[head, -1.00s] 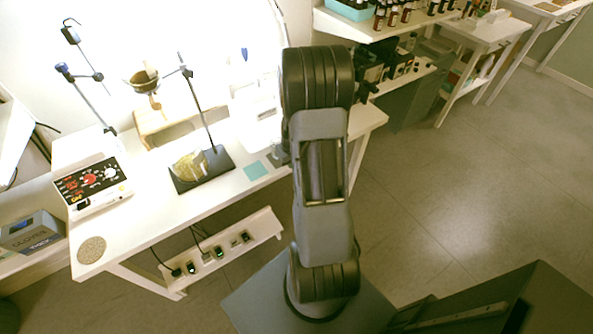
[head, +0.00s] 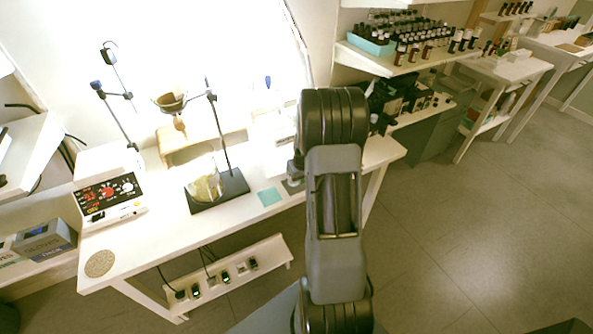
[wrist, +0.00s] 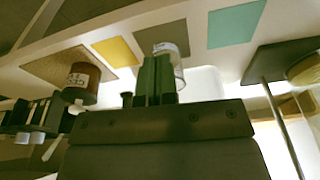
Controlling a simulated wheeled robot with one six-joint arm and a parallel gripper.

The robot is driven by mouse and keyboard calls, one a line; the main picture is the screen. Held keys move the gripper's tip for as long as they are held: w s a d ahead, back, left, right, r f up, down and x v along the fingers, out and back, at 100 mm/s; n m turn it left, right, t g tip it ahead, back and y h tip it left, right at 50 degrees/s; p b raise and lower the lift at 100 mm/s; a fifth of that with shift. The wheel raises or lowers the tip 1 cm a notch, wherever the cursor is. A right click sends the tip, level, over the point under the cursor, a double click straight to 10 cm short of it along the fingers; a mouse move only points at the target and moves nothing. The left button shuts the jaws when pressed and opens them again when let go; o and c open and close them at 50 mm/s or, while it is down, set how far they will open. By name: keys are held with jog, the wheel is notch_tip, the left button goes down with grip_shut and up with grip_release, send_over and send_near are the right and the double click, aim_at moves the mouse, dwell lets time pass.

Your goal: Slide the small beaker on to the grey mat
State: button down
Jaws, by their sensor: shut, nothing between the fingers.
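The small beaker (wrist: 182,72) is clear glass with a pale printed mark. In the wrist view it stands just behind my gripper's fingers, which hide part of it. The grey mat (wrist: 160,36) lies beyond it, and the beaker overlaps the mat's near edge in the picture. I cannot tell how much of its base is on the mat. My gripper (wrist: 157,72) is shut and empty, its green fingers close to the beaker; contact is unclear. In the head view my arm hides the beaker and grey mat.
A yellow mat (wrist: 117,52) and a brown bottle (wrist: 84,78) are to the left in the wrist view. The teal mat also shows in the head view (head: 270,196).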

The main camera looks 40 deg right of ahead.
jog(key=w, duration=0.1)
jog(key=w+f, duration=0.1)
jog(key=w, duration=0.1)
jog(key=w+d, duration=0.1)
jog(key=w, duration=0.1)
jog(key=shift+d+f, duration=0.1)
jog(key=shift+f, duration=0.15)
jog(key=shift+s, duration=0.15)
jog(key=shift+s+f, duration=0.1)
jog(key=shift+f, duration=0.05)
